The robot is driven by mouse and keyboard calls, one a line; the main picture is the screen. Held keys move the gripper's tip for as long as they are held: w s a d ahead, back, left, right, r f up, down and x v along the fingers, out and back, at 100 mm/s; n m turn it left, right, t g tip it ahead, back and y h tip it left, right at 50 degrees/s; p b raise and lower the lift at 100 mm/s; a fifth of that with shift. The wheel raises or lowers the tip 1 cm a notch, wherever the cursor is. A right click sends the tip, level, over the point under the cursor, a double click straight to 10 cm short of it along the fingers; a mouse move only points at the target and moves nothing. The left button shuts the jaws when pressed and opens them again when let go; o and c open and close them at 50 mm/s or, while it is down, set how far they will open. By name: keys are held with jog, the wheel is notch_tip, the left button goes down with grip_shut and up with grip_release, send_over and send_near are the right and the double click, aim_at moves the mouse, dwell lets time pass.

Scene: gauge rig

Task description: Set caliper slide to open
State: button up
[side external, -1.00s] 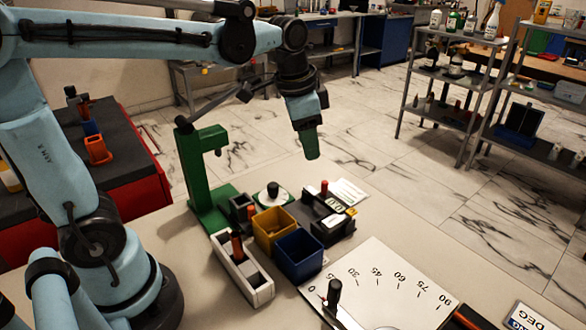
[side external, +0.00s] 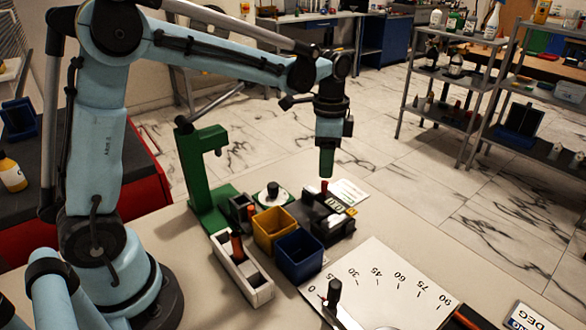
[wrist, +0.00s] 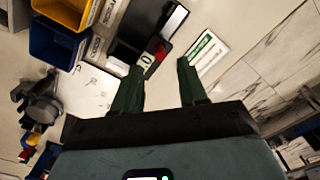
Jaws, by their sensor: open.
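The caliper appears to be the black device with a small display (side external: 330,216), right of the blue bin in the side view. A red-orange knob (side external: 325,187) stands at its far end. In the wrist view, the black device (wrist: 145,25) with its pale display and red knob (wrist: 160,50) lies just beyond the fingers. My gripper (side external: 326,174) points down above the knob end. Its green fingers (wrist: 158,85) are spread apart in the wrist view, with nothing held between them. The side view does not show clearly how high the fingertips are above the knob.
A yellow bin (side external: 274,229) and a blue bin (side external: 299,257) stand left of the device. A green stand (side external: 206,180) rises behind. A white slotted block (side external: 243,270) and an angle plate (side external: 385,290) lie nearer. A white card (side external: 349,192) lies beyond the device.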

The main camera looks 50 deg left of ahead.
aim_at(325, 181)
jog(key=shift+f, duration=3.1)
jog(key=shift+c, duration=0.2)
grip_shut()
